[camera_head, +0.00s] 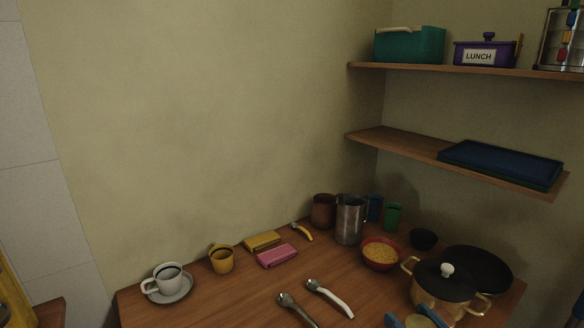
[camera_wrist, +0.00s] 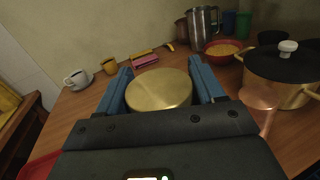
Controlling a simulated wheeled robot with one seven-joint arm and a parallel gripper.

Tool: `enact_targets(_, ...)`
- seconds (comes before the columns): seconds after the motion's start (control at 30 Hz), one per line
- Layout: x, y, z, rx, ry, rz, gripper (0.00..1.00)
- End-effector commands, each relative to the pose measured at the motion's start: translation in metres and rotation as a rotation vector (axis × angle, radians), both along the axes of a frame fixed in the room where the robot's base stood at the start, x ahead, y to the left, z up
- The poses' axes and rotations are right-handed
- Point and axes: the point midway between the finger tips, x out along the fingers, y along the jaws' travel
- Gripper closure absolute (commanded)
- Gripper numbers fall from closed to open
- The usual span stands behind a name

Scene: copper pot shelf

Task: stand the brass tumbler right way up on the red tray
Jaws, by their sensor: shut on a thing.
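My gripper (camera_wrist: 160,88) has blue fingers and is shut on the brass tumbler (camera_wrist: 160,90). A smooth, closed round brass face of the tumbler is turned toward the wrist camera, and no opening shows. In the head view my gripper (camera_head: 416,318) is at the bottom edge, with a bit of the brass tumbler (camera_head: 418,322) between the fingers. The tumbler is held in front of the table's near side; its far end is hidden. A corner of the red tray (camera_wrist: 38,168) shows at the lower left of the wrist view, apart from the tumbler. I do not see the tray in the head view.
A lidded brass pot (camera_head: 440,290) stands close to my gripper. Spoons (camera_head: 328,298), a red bowl (camera_head: 380,254), a steel jug (camera_head: 349,220), a yellow mug (camera_head: 222,258) and a white cup (camera_head: 168,278) occupy the wooden table (camera_head: 240,300). Shelves (camera_head: 410,147) hang at right.

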Motion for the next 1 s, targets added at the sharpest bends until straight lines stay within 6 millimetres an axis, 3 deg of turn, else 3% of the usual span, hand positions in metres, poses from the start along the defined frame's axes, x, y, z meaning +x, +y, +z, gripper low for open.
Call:
enact_targets(0.43, 0.0001, -0.0001, -0.0007, -0.123, -0.039, 0.000, 0.65)
enact_targets(0.8, 0.0000, -0.0001, -0.0036, -0.724, -0.226, -0.001, 0.65)
enact_targets(1.0, 0.0001, -0.0002, 0.0007, -0.838, -0.259, -0.001, 0.65)
